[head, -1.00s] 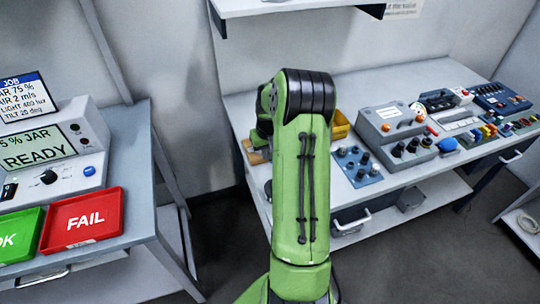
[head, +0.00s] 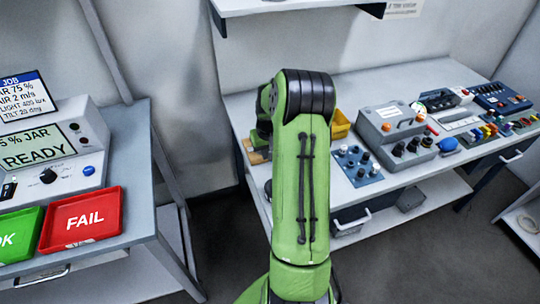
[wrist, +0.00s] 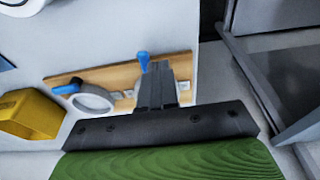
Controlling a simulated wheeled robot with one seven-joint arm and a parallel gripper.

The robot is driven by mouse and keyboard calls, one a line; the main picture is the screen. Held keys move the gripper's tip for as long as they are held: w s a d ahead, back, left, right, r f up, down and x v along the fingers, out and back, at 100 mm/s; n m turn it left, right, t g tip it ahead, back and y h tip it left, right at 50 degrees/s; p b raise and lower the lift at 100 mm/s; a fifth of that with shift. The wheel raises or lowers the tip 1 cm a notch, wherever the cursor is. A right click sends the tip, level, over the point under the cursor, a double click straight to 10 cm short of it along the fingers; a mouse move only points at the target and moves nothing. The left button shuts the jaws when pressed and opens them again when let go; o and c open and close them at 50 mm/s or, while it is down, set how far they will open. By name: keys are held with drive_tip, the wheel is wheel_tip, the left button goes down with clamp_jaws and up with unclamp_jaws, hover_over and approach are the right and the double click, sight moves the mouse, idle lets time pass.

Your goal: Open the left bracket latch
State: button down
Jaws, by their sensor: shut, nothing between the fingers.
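A wooden board (wrist: 120,75) lies on the pale bench in the wrist view. It carries a white ring (wrist: 92,98) with a blue-tipped lever (wrist: 66,89) lying to its left. A second blue lever (wrist: 144,61) stands up just beyond my fingertips. My gripper (wrist: 157,68) is shut and empty, its dark fingers over the board. The fingers cover part of the board, and I cannot tell whether they touch the second lever. In the head view, only a corner of the board (head: 257,157) shows; my arm hides the rest and my gripper.
A yellow bin (wrist: 30,113) is beside the board. In the head view, a blue knob plate (head: 357,166) and a grey control box (head: 396,132) stand on the bench to the right. A separate table at left holds a red FAIL tray (head: 82,219).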

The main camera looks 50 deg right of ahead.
drive_tip(key=shift+f+b, duration=0.65)
drive_tip(key=shift+f, duration=0.35)
drive_tip(key=shift+s, duration=0.1)
drive_tip(key=shift+s+d, duration=0.25)
drive_tip(key=shift+s, duration=0.05)
idle(0.5)
drive_tip(key=shift+s+d, duration=0.3)
drive_tip(key=shift+d, duration=0.05)
